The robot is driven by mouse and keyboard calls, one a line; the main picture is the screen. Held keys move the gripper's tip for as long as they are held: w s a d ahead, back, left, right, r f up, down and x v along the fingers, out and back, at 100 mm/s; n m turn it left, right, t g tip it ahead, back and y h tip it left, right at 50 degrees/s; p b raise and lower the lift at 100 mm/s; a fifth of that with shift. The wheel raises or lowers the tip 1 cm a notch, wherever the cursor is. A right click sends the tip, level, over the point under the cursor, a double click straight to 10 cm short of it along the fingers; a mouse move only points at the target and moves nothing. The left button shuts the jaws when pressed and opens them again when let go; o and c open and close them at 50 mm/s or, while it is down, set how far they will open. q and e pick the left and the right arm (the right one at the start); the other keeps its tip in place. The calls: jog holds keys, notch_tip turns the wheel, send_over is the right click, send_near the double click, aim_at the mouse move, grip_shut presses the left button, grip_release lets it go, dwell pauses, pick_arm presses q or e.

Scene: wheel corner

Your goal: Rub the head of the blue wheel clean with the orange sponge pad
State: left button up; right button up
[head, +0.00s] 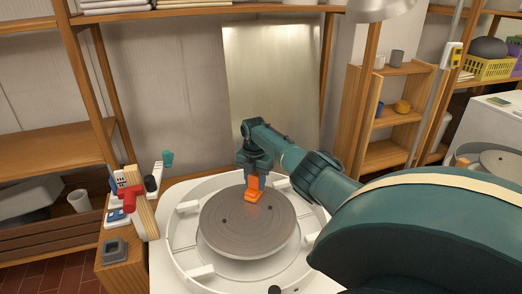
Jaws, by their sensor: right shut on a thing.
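A round grey wheel head (235,235) lies level inside a white splash pan (185,258) in the middle of the head view. I see no blue on this wheel's visible parts. My right gripper (254,180) points down over the far part of the wheel head, right of its middle. It is shut on the orange sponge pad (252,195). The pad's lower end is at the disc surface and appears to touch it. The gripper hides the pad's upper part. My left gripper is not in view.
A metal sheet (270,85) stands behind. Another wheel (500,163) is at the right edge. My right arm covers the lower right.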

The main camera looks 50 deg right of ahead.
jog(key=shift+w+a+f, duration=0.1)
jog(key=shift+w+a, duration=0.2)
jog(key=shift+a, duration=0.35)
jog(key=shift+w+a, duration=0.35)
jog(key=shift+a, duration=0.25)
jog(key=shift+w+a+f, duration=0.1)
jog(key=shift+w+a, duration=0.2)
jog(key=shift+a, duration=0.35)
jog(key=shift+w+a+r, duration=0.1)
jog(key=shift+w+a, duration=0.3)
jog(key=shift+a, duration=0.35)
jog(key=shift+w+a, duration=0.4)
jog(key=shift+a, duration=0.3)
jog(key=shift+r, duration=0.1)
notch_tip(320, 180, up, 6)
jog(key=p, duration=0.6)
jog(key=shift+d, duration=0.1)
notch_tip(320, 180, up, 3)
jog(key=p, duration=0.2)
jog(key=shift+p, duration=0.4)
